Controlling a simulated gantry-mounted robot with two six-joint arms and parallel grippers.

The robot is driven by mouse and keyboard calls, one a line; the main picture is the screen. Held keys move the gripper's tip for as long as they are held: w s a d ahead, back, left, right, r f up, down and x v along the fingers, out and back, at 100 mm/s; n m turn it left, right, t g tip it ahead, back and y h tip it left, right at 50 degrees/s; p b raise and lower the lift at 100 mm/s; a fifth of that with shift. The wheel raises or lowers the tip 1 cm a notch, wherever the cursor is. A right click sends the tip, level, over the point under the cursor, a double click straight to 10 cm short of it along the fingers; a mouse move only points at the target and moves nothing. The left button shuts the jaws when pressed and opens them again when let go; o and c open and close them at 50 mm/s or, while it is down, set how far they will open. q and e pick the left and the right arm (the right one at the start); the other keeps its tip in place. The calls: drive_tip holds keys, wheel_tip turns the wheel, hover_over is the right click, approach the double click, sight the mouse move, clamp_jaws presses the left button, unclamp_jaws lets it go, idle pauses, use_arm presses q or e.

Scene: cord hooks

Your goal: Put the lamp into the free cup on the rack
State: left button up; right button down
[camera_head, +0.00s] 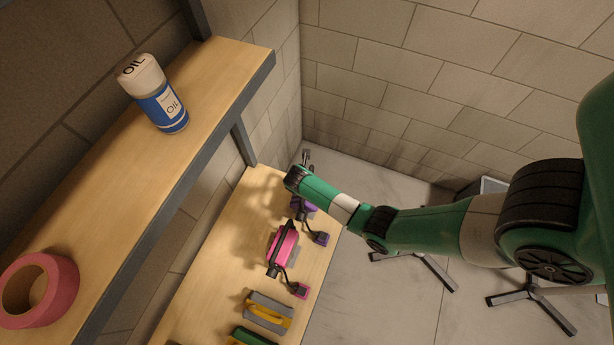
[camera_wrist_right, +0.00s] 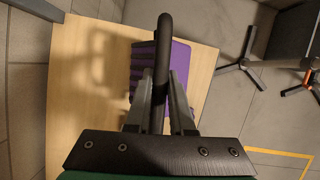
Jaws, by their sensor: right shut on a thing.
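My right gripper (camera_wrist_right: 160,88) is shut on a black curved rod (camera_wrist_right: 164,35), which stands up between its fingers in the right wrist view. I cannot tell whether this rod is part of the lamp. In the head view my right arm reaches in from the right, and its wrist end hangs over the far end of the lower wooden bench, with the fingers mostly hidden. A purple ribbed thing (camera_wrist_right: 180,68) lies beneath and beyond the fingers; its purple also shows in the head view (camera_head: 321,239). I cannot make out a lamp or a cup rack for certain. My left gripper is not in view.
The lower bench (camera_head: 215,275) also holds a pink thing with black parts (camera_head: 283,248), a grey and yellow thing (camera_head: 268,312) and a green one (camera_head: 252,337). An upper shelf (camera_head: 110,190) carries an oil bottle (camera_head: 155,95) and a pink tape roll (camera_head: 62,290).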

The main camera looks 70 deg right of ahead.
drive_tip(key=shift+r, duration=0.1)
drive_tip(key=c, duration=0.8)
unclamp_jaws()
drive_tip(key=shift+o, duration=0.5)
drive_tip(key=p+v, duration=0.3)
drive_tip(key=v, duration=0.8)
drive_tip(key=shift+r, duration=0.3)
